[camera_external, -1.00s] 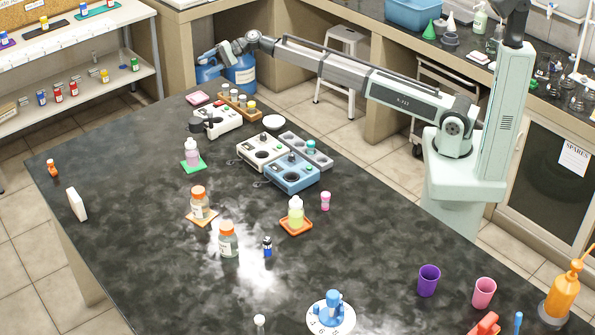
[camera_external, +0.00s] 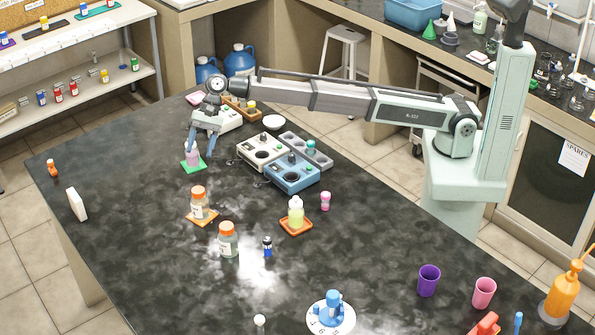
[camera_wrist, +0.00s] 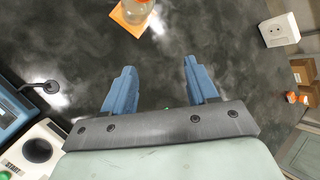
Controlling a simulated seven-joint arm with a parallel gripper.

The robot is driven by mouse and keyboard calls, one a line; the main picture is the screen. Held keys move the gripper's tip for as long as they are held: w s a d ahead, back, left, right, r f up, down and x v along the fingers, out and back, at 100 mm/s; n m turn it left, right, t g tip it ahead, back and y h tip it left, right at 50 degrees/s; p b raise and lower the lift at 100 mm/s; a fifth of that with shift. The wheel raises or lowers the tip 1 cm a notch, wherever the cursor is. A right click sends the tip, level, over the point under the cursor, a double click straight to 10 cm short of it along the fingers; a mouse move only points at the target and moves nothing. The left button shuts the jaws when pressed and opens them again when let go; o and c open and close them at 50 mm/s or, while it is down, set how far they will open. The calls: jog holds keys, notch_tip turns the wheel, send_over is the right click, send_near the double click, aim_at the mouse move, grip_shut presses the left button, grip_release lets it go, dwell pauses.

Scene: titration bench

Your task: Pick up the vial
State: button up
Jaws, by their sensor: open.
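My gripper (camera_external: 201,150) is open and points down by a pink-and-white bottle (camera_external: 192,158) on a green pad (camera_external: 192,168); the fingers partly cover the bottle. In the wrist view the gripper (camera_wrist: 157,68) shows two spread blue fingers with bare dark bench between their tips. Which item is the vial is not clear. A small vial with a blue body and dark cap (camera_external: 267,247) and a small pink vial (camera_external: 325,201) stand on the bench. Small vials (camera_external: 251,107) also stand in a wooden rack behind the gripper.
Grey and blue bench devices (camera_external: 292,174) stand right of the gripper. An orange-capped bottle (camera_external: 198,203) stands on an orange pad (camera_wrist: 131,18), also in the wrist view. The bench between is clear.

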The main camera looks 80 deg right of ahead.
jog(key=s+a+m+g+h, duration=0.1)
jog(key=s+a+h, duration=0.1)
jog(key=s+a, duration=0.45)
jog(key=s+a+g+h, duration=0.1)
jog(key=s+a, duration=0.3)
jog(key=a, duration=0.5)
jog(key=m+h, duration=0.2)
jog(key=h, duration=0.2)
send_over(267, 239)
jog(key=shift+g, duration=0.3)
jog(key=f, duration=0.7)
jog(key=shift+s+d+f, duration=0.1)
jog(key=shift+s+f, duration=0.1)
jog(key=shift+w+f, duration=0.2)
jog(key=shift+f, duration=2.6)
grip_shut()
